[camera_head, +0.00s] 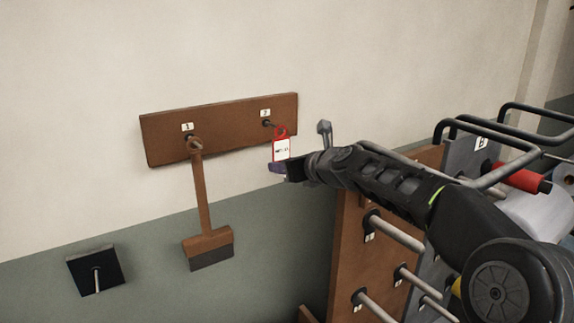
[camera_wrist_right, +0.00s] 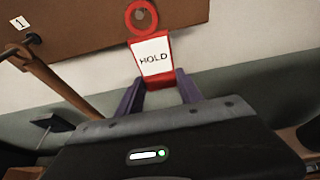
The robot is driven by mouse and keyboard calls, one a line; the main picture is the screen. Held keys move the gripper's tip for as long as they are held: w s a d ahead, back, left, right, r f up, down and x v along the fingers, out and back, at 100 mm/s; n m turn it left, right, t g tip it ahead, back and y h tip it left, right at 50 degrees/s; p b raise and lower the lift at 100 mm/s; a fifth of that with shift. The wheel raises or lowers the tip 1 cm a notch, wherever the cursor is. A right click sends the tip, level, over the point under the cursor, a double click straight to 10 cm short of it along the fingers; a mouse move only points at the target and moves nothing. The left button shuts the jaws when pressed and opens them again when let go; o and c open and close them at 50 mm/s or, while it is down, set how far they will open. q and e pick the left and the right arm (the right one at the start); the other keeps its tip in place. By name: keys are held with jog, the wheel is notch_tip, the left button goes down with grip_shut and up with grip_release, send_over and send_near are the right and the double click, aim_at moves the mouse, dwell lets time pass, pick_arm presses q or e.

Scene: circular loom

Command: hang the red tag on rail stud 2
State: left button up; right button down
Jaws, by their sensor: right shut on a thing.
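The red tag (camera_head: 281,147) has a red ring at its top and a white face; in the right wrist view the tag (camera_wrist_right: 154,57) reads HOLD. My right gripper (camera_head: 278,168) is shut on the tag's lower end and holds it upright. Rail stud 2 (camera_head: 267,124) sticks out of the brown rail (camera_head: 225,122) under the label 2. In the head view the ring is just right of and slightly below the stud tip. In the wrist view a grey spot shows inside the ring; I cannot tell if the stud is through it. My left gripper is not in view.
A brown brush (camera_head: 203,210) hangs on stud 1, left of the tag. A black plate with a peg (camera_head: 95,270) is on the wall at lower left. A brown pegboard (camera_head: 350,240) and a rack with a red spool (camera_head: 520,180) stand at right.

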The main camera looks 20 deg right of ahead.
jog(key=shift+f, duration=0.15)
jog(key=c, duration=0.7)
grip_release()
jog(key=p+v, duration=0.1)
jog(key=v, duration=0.8)
jog(key=shift+f, duration=0.4)
jog(key=shift+s, duration=0.1)
